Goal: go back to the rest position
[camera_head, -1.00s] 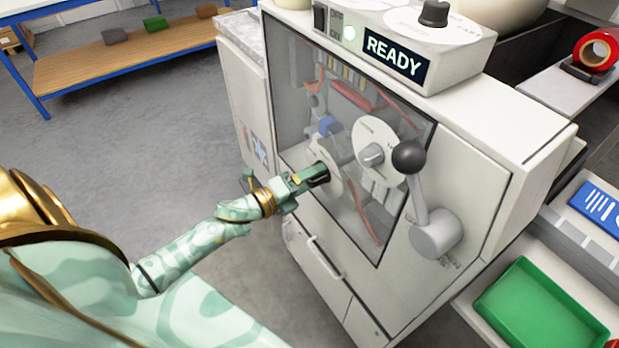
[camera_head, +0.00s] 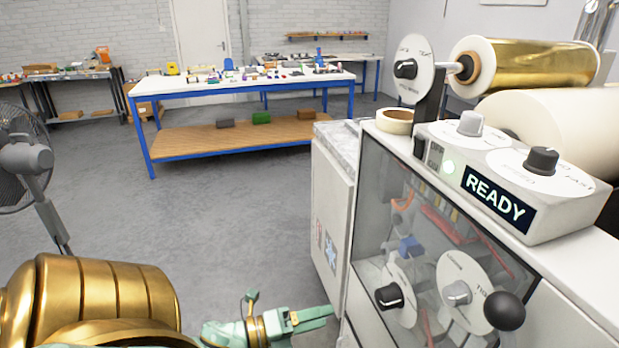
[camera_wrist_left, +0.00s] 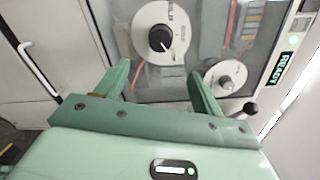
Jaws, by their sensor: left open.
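My left gripper (camera_head: 312,318) is at the bottom middle of the head view, to the left of the grey-white machine (camera_head: 334,205) and its window. In the left wrist view its two green fingers (camera_wrist_left: 160,82) are spread apart with nothing between them. They point toward the machine's front. A dial with a black knob (camera_head: 390,296) sits low on the window, to the right of the gripper; it also shows in the left wrist view (camera_wrist_left: 160,38). A visible space lies between the fingers and this knob. My right gripper is not in view.
The machine carries a READY display (camera_head: 496,198), a black ball-ended lever (camera_head: 504,311) and a gold foil roll (camera_head: 535,65). A fan (camera_head: 25,160) stands at the left. A blue-framed bench (camera_head: 240,88) stands at the back. The grey floor between is clear.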

